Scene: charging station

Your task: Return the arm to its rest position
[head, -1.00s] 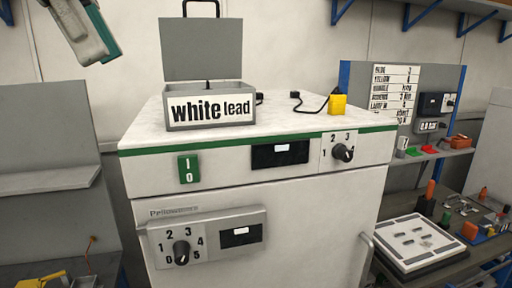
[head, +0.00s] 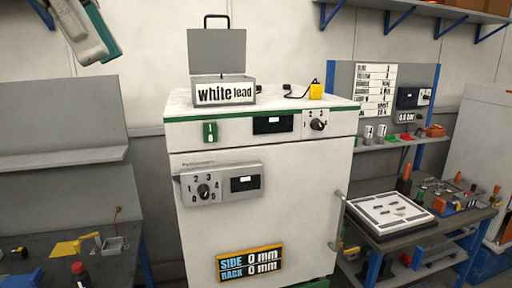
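My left gripper (head: 88,32) hangs in the top left corner of the head view, grey with a teal strip. It is partly cut off by the top edge, and I cannot tell whether its fingers are open or shut. No object shows in it. It appears above the shelf at left and clear of the cabinet. My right gripper is not in view.
A white charging cabinet (head: 250,219) stands in the middle. On it are an open grey box (head: 270,94) labelled "white lead" and a yellow plug (head: 316,91). A side display (head: 250,263) reads 0 mm twice. Workbenches stand left and right (head: 395,240).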

